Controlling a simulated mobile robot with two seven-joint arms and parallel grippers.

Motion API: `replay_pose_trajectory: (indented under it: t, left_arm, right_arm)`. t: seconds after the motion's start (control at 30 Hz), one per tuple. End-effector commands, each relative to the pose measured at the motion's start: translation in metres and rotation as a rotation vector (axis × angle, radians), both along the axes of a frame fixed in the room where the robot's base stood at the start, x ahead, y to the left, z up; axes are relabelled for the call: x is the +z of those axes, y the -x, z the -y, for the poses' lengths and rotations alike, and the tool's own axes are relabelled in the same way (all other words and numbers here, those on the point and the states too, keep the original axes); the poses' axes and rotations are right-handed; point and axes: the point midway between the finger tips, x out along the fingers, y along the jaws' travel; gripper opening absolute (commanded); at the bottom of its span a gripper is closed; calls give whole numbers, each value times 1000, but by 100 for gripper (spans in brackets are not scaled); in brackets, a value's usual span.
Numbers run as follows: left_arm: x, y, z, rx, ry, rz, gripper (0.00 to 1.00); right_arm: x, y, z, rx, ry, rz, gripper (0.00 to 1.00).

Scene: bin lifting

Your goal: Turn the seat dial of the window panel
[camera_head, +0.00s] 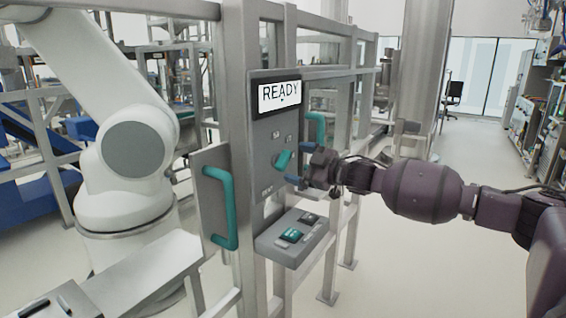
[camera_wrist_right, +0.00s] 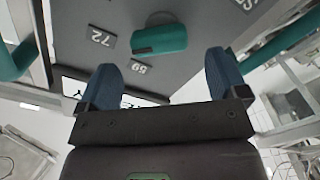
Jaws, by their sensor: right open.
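The window panel (camera_head: 268,125) is a grey upright plate on a metal post, with a screen (camera_head: 279,94) reading READY at its top. The seat dial (camera_head: 283,160) is a teal knob on the panel's face, tilted in the head view. My left gripper is not in view.
A teal handle (camera_head: 228,207) stands out on a plate left of the panel; another (camera_head: 316,130) is behind my right gripper. A small console (camera_head: 294,238) with buttons juts out below. A white robot arm (camera_head: 135,150) stands behind the frame.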

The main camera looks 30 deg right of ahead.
Motion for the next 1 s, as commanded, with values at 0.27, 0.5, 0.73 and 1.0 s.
replay_pose_trajectory:
  t: [0.27, 0.5, 0.73, 1.0]
  left_arm:
    - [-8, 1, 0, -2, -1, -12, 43]
    - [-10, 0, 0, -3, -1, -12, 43]
    - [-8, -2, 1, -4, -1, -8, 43]
    - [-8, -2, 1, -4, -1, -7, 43]
  right_arm:
    - [-1, -26, -11, 0, -1, 0, 92]
    - [-1, -42, -17, -1, -1, -1, 92]
    - [0, -46, -19, -1, 0, -1, 92]
    - [0, -46, -19, -1, 0, -1, 84]
